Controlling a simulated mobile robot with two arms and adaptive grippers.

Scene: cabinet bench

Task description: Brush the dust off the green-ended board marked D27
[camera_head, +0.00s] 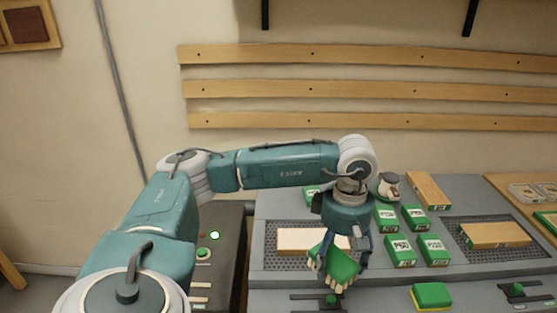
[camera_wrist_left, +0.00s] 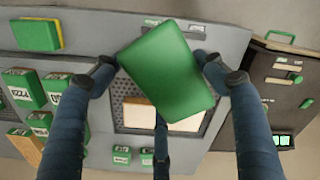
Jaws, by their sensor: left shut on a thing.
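My left gripper (camera_head: 338,256) is shut on a green brush (camera_head: 341,265) with pale bristles pointing down. In the left wrist view the brush's green back (camera_wrist_left: 168,70) fills the space between the fingers. A pale-topped board (camera_head: 297,239) lies on the left perforated grid, just behind and left of the brush, partly hidden by the gripper. In the left wrist view that board (camera_wrist_left: 140,113) shows under the brush, its middle hidden. Whether brush and board touch is unclear. A wooden board (camera_head: 494,234) with a green end lies on the right grid. I cannot read D27 on any board. My right gripper is out of view.
Several green labelled blocks (camera_head: 400,250) stand between the grids. Another board (camera_head: 428,188) and a small pot (camera_head: 388,185) stand behind them. A green-and-yellow sponge (camera_head: 431,296) lies at the front. A dark panel (camera_head: 214,262) with a lit green button stands left of the bench.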

